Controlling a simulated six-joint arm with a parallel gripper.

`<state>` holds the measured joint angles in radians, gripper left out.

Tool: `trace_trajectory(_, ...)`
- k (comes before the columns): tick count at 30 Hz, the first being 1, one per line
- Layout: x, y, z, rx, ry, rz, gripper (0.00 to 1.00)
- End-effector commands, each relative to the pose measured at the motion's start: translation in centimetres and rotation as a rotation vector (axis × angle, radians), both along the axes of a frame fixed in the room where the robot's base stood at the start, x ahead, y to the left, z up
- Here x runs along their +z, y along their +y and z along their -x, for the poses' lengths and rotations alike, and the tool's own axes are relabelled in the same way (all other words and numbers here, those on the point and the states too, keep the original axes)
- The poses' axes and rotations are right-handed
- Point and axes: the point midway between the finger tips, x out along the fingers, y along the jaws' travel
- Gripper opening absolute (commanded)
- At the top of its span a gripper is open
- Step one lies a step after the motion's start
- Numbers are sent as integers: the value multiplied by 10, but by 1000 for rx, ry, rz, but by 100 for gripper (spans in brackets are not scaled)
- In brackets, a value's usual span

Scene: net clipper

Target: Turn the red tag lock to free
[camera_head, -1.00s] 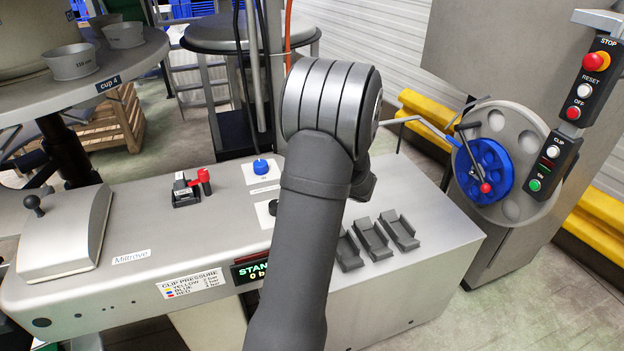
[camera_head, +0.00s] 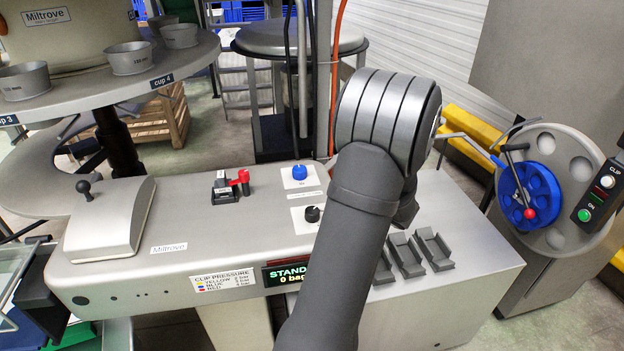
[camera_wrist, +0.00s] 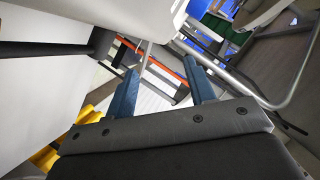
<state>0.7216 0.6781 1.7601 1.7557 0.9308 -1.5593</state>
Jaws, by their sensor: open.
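The red tag lock (camera_head: 239,178) sits on the left part of the grey machine top, on a small black block (camera_head: 224,190) with a light label. Its exact turn position is too small to tell. In the wrist view my gripper (camera_wrist: 160,85) shows two blue fingers standing well apart with nothing between them. In the head view my arm rises in front of the machine and hides the gripper. The red tag lock does not show clearly in the wrist view.
A blue knob (camera_head: 299,172) and a black knob (camera_head: 312,214) stand right of the lock. Grey holders (camera_head: 407,254) lie farther right. A lidded box with a black ball lever (camera_head: 84,188) is at the left.

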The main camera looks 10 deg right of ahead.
Motion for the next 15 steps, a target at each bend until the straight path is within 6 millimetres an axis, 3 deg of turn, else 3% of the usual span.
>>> trace_trajectory(5,13,24,-10,85,11,15,50)
trace_trajectory(9,42,81,-26,277,61,62,50)
trace_trajectory(15,84,167,-32,553,202,199,50)
